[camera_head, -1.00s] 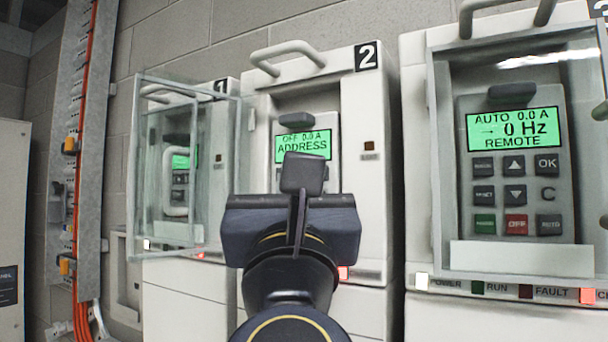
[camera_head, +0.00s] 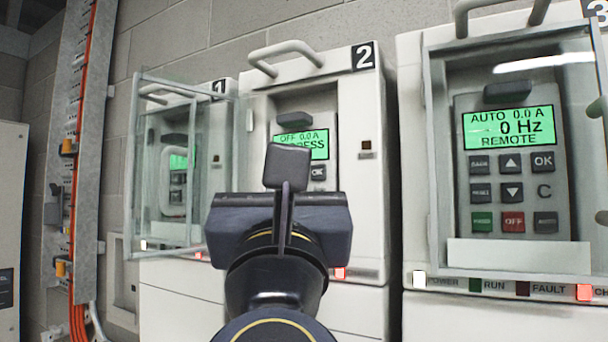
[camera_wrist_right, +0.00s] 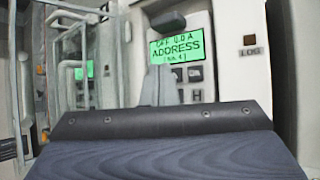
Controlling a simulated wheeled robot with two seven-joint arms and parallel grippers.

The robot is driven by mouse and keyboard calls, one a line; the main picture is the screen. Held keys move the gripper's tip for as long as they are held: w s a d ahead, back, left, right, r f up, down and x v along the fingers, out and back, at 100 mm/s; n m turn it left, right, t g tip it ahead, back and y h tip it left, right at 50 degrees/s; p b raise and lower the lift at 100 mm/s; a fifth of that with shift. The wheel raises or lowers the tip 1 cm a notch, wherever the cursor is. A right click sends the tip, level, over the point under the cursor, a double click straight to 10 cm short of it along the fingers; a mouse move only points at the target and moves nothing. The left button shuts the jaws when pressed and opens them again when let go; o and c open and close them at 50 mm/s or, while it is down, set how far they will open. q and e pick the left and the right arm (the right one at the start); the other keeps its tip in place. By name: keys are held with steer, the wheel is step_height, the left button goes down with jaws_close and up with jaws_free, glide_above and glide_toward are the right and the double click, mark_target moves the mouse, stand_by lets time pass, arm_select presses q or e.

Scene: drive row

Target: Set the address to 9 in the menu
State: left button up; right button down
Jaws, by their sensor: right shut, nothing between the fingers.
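The drive marked 2 (camera_head: 364,57) stands in the middle with its keypad recess uncovered. Its green display (camera_head: 318,147) reads OFF 0.0 A, with the word ADDRESS partly hidden by my gripper. The display in the right wrist view (camera_wrist_right: 181,48) reads OFF 0.0 A and ADDRESS, with a small bracketed value below too blurred to read surely. The OK key (camera_head: 318,173) shows right of my fingertips; most other keys are hidden. My right gripper (camera_head: 287,167) is shut and empty, in front of this keypad; its fingertips (camera_wrist_right: 158,85) appear just below the display's left part. Contact cannot be told. My left gripper is not in view.
A clear glass door (camera_head: 165,170) stands swung out at left, in front of drive 1 (camera_head: 219,87). Drive 3 at right has a framed clear cover (camera_head: 437,160) over its keypad; its display (camera_head: 508,127) reads AUTO 0.0 A, 0 Hz, REMOTE. Handles (camera_head: 287,55) stick out above.

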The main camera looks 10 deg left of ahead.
stand_by(0.4)
steer(key=shift+w+b, duration=0.1)
steer(key=shift+b, duration=0.2)
steer(key=shift+w+d, duration=0.15)
steer(key=shift+w, duration=0.15)
steer(key=shift+w+d+b, duration=0.15)
steer(key=shift+w+b, duration=0.15)
stand_by(0.5)
stand_by(0.4)
steer(key=shift+s+a, duration=0.35)
steer(key=shift+s, duration=0.35)
